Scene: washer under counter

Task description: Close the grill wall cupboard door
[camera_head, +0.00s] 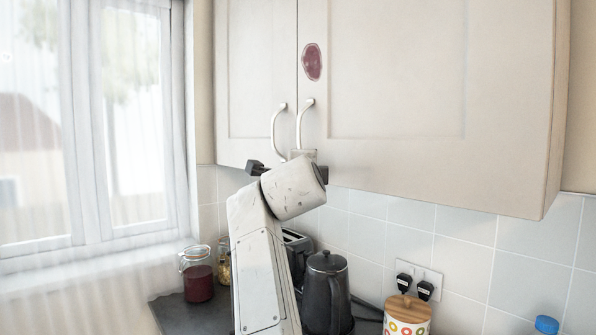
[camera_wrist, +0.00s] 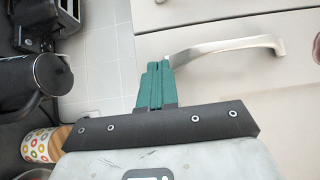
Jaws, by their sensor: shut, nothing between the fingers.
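The beige wall cupboard has a left door (camera_head: 255,70) and a right door (camera_head: 400,70), each with a curved metal handle by the middle seam. Both doors look shut or nearly so; I cannot tell whether one stands slightly ajar. In the wrist view the fingertips appear close to the lower end of the right handle; contact is unclear. My arm hides the fingers in the head view.
A black kettle (camera_head: 326,290), a toaster (camera_head: 298,243), jars (camera_head: 198,275) and a spotted canister (camera_head: 407,318) stand on the counter below. A blue bottle cap (camera_head: 546,325) shows at right. A red oval mark (camera_head: 312,62) is on the right door. A window is at left.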

